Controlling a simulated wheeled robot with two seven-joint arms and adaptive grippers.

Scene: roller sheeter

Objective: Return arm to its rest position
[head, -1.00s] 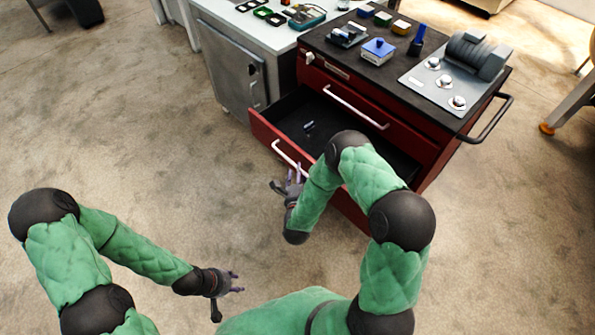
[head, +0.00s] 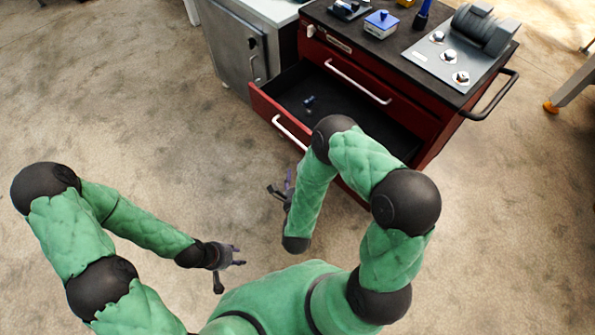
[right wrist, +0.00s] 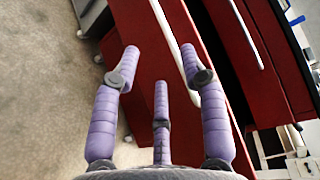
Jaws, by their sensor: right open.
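My right arm reaches forward over the floor, and its gripper (head: 284,186) is just left of the open lower drawer of a red cabinet (head: 438,140). In the right wrist view the purple fingers of my right gripper (right wrist: 160,75) are spread and empty. The red drawer front and its pale handle (right wrist: 172,40) lie behind the fingers; I cannot tell the exact gap. My left gripper (head: 238,258) hangs over bare floor at the lower left, with its fingers apart and nothing seen between them.
On the cabinet top are a grey roller machine (head: 470,45) and a blue-and-white box (head: 381,23). A grey cabinet (head: 235,45) stands to the left. The floor at left is clear.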

